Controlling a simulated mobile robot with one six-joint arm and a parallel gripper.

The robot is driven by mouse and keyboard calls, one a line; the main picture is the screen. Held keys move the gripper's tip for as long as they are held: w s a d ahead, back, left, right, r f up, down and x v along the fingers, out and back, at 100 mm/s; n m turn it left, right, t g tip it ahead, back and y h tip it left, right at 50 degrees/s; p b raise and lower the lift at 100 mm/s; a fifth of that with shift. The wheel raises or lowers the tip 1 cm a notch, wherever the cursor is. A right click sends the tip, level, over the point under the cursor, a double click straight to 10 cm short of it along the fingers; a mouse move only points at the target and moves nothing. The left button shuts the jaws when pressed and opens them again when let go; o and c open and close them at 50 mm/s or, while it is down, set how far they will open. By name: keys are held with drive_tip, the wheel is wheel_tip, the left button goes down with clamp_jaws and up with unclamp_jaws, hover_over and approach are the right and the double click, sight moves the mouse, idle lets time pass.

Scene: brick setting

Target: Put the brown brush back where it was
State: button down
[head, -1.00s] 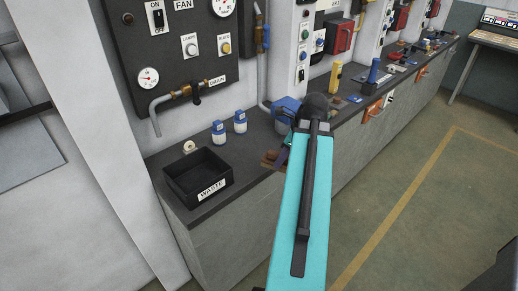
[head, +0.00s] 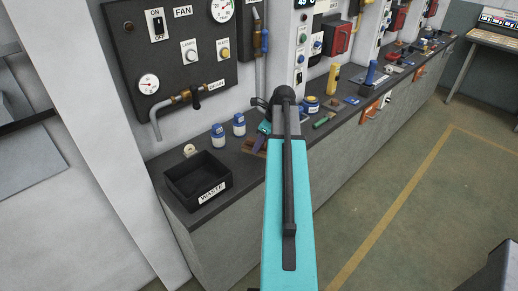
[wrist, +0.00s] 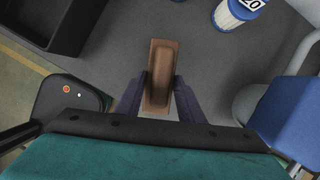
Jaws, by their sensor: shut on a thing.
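The brown brush (wrist: 159,76) is a long brown block with a raised rim, between the two dark fingers of my gripper (wrist: 159,98) in the wrist view. The gripper is shut on it. In the head view my gripper (head: 262,138) is over the bench, right of the waste bin, and brown surfaces show at its tip. The arm hides part of that spot. I cannot tell whether the brush touches the bench.
The black waste bin (head: 198,181) stands at the bench's left end. Two blue-capped white jars (head: 239,125) stand behind. A blue thing (wrist: 290,108) is close right in the wrist view. A green-topped thing (head: 325,120) and yellow bottle (head: 333,78) stand farther along.

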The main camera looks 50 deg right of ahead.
drive_tip(key=shift+w, duration=0.15)
drive_tip(key=shift+f+p, duration=0.7)
drive_tip(key=shift+f, duration=1.05)
drive_tip(key=shift+f, duration=0.1)
drive_tip(key=c, duration=1.2)
unclamp_jaws()
drive_tip(key=shift+b+v, duration=1.2)
drive_tip(key=shift+v, duration=4.9)
drive_tip(key=shift+d, duration=0.1)
